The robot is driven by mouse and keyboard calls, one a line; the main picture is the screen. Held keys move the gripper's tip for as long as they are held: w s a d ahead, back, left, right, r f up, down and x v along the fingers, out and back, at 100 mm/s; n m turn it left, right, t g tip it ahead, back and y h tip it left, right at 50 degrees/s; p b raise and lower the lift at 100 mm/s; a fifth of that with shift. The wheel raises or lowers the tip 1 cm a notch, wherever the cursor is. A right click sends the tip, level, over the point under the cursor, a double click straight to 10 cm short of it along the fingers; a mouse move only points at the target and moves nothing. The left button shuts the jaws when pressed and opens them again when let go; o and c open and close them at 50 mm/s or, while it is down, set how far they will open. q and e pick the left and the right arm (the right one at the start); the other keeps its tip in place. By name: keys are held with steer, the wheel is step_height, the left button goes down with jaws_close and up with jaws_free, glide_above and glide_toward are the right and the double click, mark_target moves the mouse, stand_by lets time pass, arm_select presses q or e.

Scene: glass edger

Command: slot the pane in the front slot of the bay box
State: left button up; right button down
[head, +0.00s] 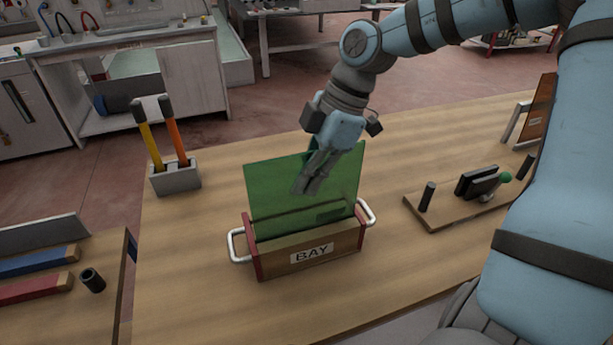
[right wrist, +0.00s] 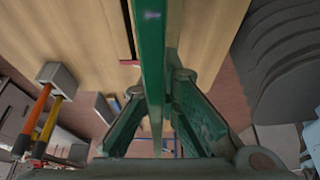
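The green see-through pane (head: 275,185) stands upright at the wooden bay box (head: 333,245). Its lower part passes behind the box's front wall, which hides the bottom edge, so I cannot tell how deep it sits. The box has red ends, white side handles and a BAY label. My right gripper (head: 312,174) is at the pane's upper middle, with a finger on each side. In the right wrist view, the pane (right wrist: 151,45) runs edge-on between the fingers (right wrist: 158,95), which are closed against it. My left gripper is out of view.
A grey holder (head: 175,178) with yellow and orange handled tools stands left on the table. A wooden board (head: 440,212) with black posts and a green-knobbed clamp lies right. Blue and red bars (head: 35,262) lie on the left side table. Bare tabletop surrounds the box.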

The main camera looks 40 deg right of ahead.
steer(key=shift+f+b, duration=0.7)
steer(key=shift+f, duration=0.15)
steer(key=c, duration=1.7)
jaws_free()
steer(key=shift+r, duration=0.1)
steer(key=v, duration=1.2)
